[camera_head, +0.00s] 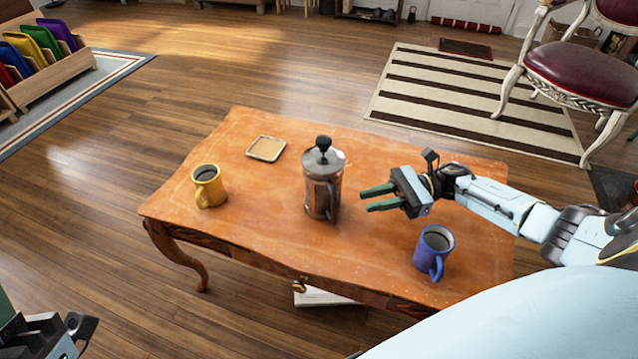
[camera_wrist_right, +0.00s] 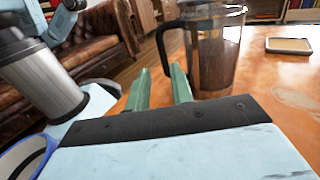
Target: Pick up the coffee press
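The coffee press (camera_head: 322,180) stands upright on the wooden table (camera_head: 265,235), with a black knob on its metal lid and dark contents in its clear body. My right gripper (camera_head: 363,199) is to the right of the press, fingers pointing at it, open and empty. In the right wrist view, the press (camera_wrist_right: 213,50) stands just beyond the two green fingertips (camera_wrist_right: 158,78), its black handle on the left side. The fingers appear apart from the press. My left gripper (camera_head: 75,330) shows only in part at the lower left corner; its fingers are not clear.
A yellow mug (camera_head: 208,187) with dark liquid stands left of the press. A blue mug (camera_head: 434,252) stands near the right front of the table, below my right gripper. A small square tray (camera_head: 266,148) lies behind the press. A chair (camera_head: 580,75) is at back right.

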